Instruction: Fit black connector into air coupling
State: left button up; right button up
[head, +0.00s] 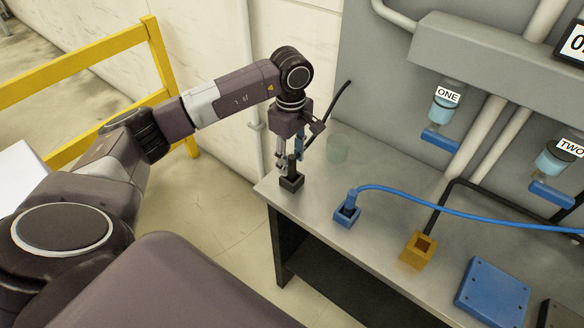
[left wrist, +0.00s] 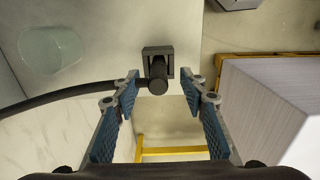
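The black connector (head: 291,168) stands upright in a small black block holder (head: 291,183) at the table's left corner. It also shows in the left wrist view (left wrist: 157,79), with its black hose running off to the left. My left gripper (head: 287,160) points down over it. In the left wrist view the gripper (left wrist: 161,88) is open, one blue-padded finger on each side of the connector, with gaps on both sides. Air couplings labelled ONE (head: 445,104) and TWO (head: 556,160) hang on the grey wall panel. My right gripper is not in view.
A faint translucent cylinder (head: 338,148) is behind the black holder. A yellow rail (head: 160,65) stands left, off the table.

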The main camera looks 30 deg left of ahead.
aim_at(292, 168)
pick_arm(q)
notch_tip(292, 168, down, 4)
jog(key=shift+w+d+p, duration=0.1)
jog(key=shift+p, duration=0.55)
grip_shut()
